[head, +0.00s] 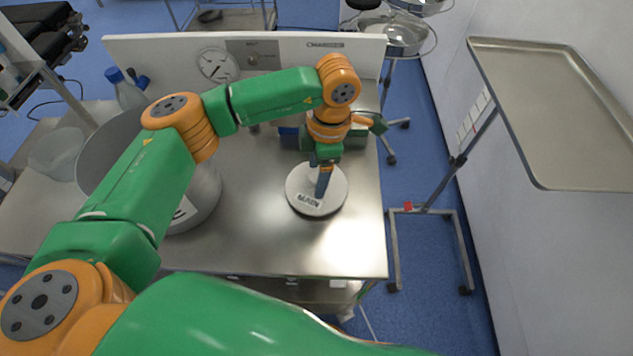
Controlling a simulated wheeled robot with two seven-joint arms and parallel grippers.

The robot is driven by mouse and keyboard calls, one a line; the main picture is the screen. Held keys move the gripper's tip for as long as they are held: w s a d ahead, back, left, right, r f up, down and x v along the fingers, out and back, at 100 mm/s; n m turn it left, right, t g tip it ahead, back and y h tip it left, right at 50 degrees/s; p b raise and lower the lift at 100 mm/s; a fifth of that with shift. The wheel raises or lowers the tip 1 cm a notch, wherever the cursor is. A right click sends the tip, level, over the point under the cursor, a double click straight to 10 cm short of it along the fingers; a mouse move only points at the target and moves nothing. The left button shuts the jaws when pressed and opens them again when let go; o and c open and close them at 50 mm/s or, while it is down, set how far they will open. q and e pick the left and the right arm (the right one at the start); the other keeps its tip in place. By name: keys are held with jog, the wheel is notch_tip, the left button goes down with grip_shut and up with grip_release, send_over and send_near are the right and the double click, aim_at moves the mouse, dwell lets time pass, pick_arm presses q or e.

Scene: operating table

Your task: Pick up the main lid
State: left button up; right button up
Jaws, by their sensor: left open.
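The main lid (304,199) is a round, pale disc with a label reading "MAIN" on its near side. It lies flat on the steel table (270,245), right of the middle. My left gripper (322,186) points down over the lid's centre with its fingers at or just above its top. The gripper is open, and I cannot tell if it touches the lid. The fingers hide part of the lid's middle and right side. My right gripper is not in view.
A large metal pot (205,197) stands on the table to the left, partly behind my left arm. A stand with a tray (570,110) is at right. The front right tabletop is clear.

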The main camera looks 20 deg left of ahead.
pick_arm(q)
grip_shut()
dwell(1.4)
